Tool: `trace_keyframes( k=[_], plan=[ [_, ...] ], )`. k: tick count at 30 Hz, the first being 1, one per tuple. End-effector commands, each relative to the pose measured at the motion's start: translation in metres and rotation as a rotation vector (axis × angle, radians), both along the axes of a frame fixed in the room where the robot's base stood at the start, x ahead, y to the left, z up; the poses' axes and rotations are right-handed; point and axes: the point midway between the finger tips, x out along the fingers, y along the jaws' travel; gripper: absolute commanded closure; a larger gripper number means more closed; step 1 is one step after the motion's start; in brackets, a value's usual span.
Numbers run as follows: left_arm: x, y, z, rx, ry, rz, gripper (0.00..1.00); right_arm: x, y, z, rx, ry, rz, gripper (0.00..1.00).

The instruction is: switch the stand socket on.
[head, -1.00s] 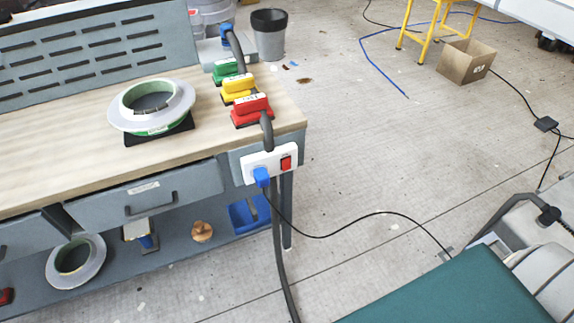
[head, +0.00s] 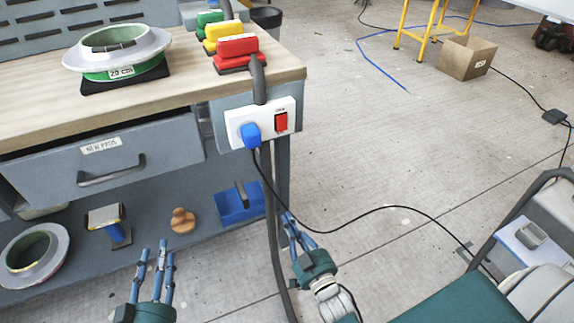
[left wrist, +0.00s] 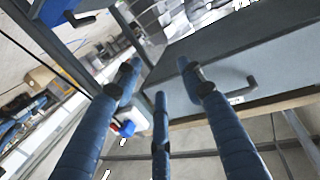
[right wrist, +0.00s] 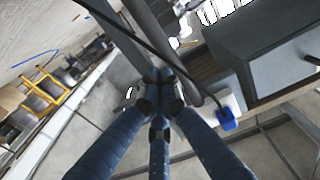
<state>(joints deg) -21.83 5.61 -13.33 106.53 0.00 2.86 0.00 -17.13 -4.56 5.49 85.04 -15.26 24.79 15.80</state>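The white stand socket (head: 238,117) is fixed to the end of the workbench. A blue plug (head: 251,135) sits in its left part and a red rocker switch (head: 281,122) is on its right. I cannot tell the rocker's position. The socket also shows small in the left wrist view (left wrist: 140,119) and the right wrist view (right wrist: 236,101). My right gripper (head: 289,222) is below the socket, apart from it, its fingers drawn together with nothing visible between them. My left gripper (head: 155,246) is open and empty, low before the bench's lower shelf.
A black cable runs from the plug rightward over the floor, and a thick grey hose (head: 270,210) hangs beside my right fingers. The bench drawer (head: 115,150) has a protruding handle. Red (head: 237,46), yellow and green handled blocks stand on the bench top. A teal surface (head: 455,300) lies lower right.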

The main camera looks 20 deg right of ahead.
Motion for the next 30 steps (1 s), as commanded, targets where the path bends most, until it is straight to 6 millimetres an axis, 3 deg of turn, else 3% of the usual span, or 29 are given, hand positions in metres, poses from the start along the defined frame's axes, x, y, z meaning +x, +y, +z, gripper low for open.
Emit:
trace_keyframes(
  k=[2,6,9,12,18,30],
  plan=[
    [-0.001,-0.003,0.039,-0.040,-0.147,-0.004,0.60,0.005,-0.010,0.025,-0.005,-0.151,-0.014,1.00],
    [-0.021,-0.001,0.123,-0.102,-0.368,-0.010,0.60,-0.003,-0.023,0.088,-0.026,-0.378,-0.025,1.00],
    [-0.041,0.003,0.168,-0.136,-0.488,-0.013,0.60,-0.015,-0.028,0.121,-0.046,-0.497,-0.026,1.00],
    [-0.058,0.007,0.198,-0.158,-0.566,-0.014,0.60,-0.026,-0.030,0.143,-0.063,-0.577,-0.025,1.00],
    [-0.072,0.011,0.223,-0.175,-0.626,-0.015,0.60,-0.035,-0.031,0.163,-0.077,-0.634,-0.020,1.00],
    [-0.073,0.011,0.225,-0.178,-0.635,-0.015,0.60,-0.030,-0.031,0.166,-0.075,-0.633,-0.020,1.00]
  ],
)
